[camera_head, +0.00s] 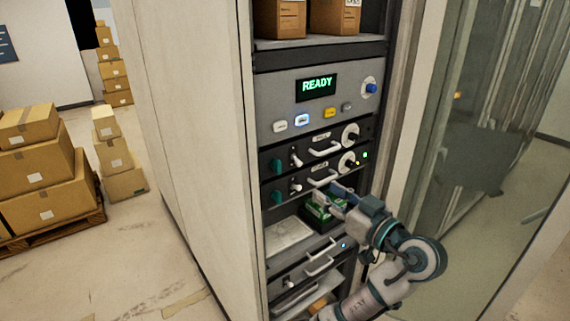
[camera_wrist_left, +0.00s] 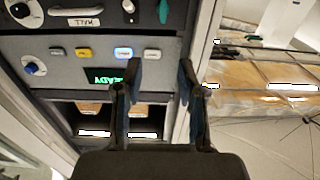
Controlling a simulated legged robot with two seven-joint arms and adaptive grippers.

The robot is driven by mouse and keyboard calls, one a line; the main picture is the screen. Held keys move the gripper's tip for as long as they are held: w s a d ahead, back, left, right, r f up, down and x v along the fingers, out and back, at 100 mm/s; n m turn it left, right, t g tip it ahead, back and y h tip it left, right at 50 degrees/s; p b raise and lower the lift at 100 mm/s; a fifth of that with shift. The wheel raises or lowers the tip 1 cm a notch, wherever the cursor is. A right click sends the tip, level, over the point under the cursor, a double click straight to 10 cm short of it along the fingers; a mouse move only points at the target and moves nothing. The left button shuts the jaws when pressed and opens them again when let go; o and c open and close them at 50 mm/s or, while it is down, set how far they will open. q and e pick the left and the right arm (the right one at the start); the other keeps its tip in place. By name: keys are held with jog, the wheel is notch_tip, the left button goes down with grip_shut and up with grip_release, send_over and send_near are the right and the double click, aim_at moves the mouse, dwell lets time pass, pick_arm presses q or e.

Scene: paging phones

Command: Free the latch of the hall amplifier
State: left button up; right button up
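The unit labelled HALL in the left wrist view (camera_wrist_left: 83,22) shows upside down there. It matches the upper of two dark amplifiers (camera_head: 318,148) in the head view, just under the READY panel. It has a green part (camera_head: 277,166), a white lever (camera_head: 295,157), a curved white handle (camera_head: 325,150) and a round white dial (camera_head: 350,135). I cannot tell which part is the latch. My left gripper (camera_head: 333,196) is in front of the rack, below and right of this amplifier. Its fingers (camera_wrist_left: 156,95) are apart with nothing between them.
The panel above has a READY display (camera_head: 316,87), several buttons and a blue knob (camera_head: 371,88). A second amplifier (camera_head: 320,180) sits below. A green item (camera_head: 320,210) is in the bay by my gripper. A glass door (camera_head: 490,140) stands right; boxes (camera_head: 45,165) are left.

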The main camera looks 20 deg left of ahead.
pick_arm(q)
jog(key=x, duration=0.3)
send_near(280, 163)
jog(key=x, duration=0.5)
jog(key=shift+s+a, duration=0.15)
jog(key=shift+a, duration=0.25)
jog(key=x, duration=0.3)
jog(key=shift+w+r, duration=0.1)
jog(key=shift+w, duration=0.45)
jog(key=shift+w+d, duration=0.15)
jog(key=shift+a, duration=0.7)
jog(key=c, duration=0.7)
jog(key=shift+d, duration=0.1)
grip_shut()
pick_arm(e)
jog(key=shift+s+a+f, duration=0.1)
jog(key=shift+a+f, duration=0.1)
